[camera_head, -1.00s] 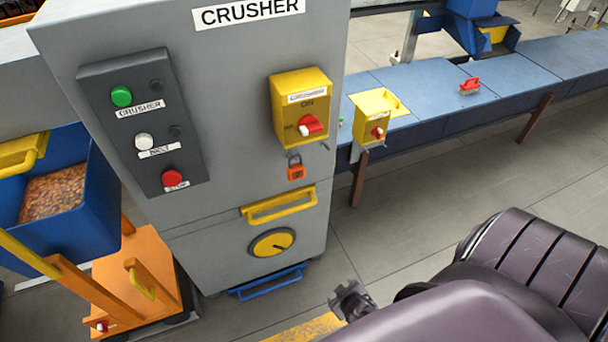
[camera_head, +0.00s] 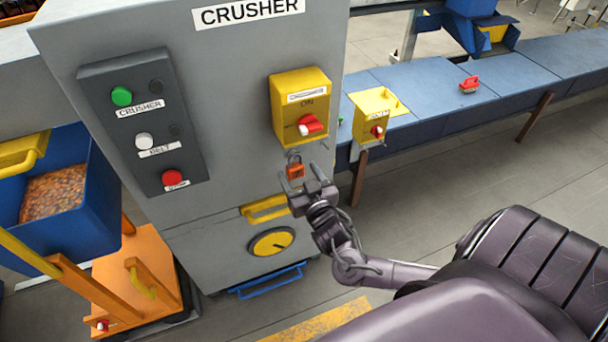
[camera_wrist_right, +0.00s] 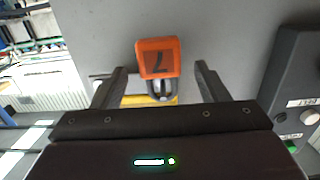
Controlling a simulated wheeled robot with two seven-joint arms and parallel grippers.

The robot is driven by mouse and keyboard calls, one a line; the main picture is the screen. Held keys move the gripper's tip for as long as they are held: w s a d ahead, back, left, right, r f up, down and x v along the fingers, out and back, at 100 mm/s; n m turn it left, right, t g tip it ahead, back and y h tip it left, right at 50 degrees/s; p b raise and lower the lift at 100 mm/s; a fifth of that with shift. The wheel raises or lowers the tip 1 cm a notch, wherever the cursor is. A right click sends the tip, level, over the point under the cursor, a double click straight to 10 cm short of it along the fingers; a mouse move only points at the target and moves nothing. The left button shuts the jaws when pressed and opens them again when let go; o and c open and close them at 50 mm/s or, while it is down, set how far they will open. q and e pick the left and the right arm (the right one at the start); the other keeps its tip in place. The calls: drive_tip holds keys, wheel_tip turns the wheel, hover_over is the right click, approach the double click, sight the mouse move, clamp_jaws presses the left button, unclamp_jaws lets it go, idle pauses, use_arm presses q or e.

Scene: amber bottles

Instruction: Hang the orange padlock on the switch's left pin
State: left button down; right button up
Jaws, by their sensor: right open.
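The orange padlock (camera_head: 295,170) hangs below the lower left of the yellow switch box (camera_head: 287,100) on the grey crusher cabinet, its shackle up at a small pin there. The switch has a red and white knob under "ON". A right pin (camera_head: 326,145) shows bare. My right gripper (camera_head: 305,175) is open at the padlock, its fingers to either side. In the right wrist view, turned upside down, the padlock (camera_wrist_right: 158,57) shows between the open fingertips, with gaps on both sides. The shackle's exact seat on the pin is unclear. My left gripper is out of view.
A yellow handle (camera_head: 265,210) and a round yellow dial (camera_head: 271,242) sit below on the cabinet. A dark button panel (camera_head: 140,125) is to the left. A smaller yellow switch box (camera_head: 373,112) stands at the blue conveyor (camera_head: 440,95) on the right.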

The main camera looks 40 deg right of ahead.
sight(294, 164)
drive_tip(key=shift+x, duration=2.5)
drive_tip(key=c, duration=1.1)
drive_tip(key=shift+w+d+r, duration=0.1)
drive_tip(key=shift+w+r, duration=0.05)
drive_tip(key=shift+w, duration=0.55)
drive_tip(key=o, duration=1.1)
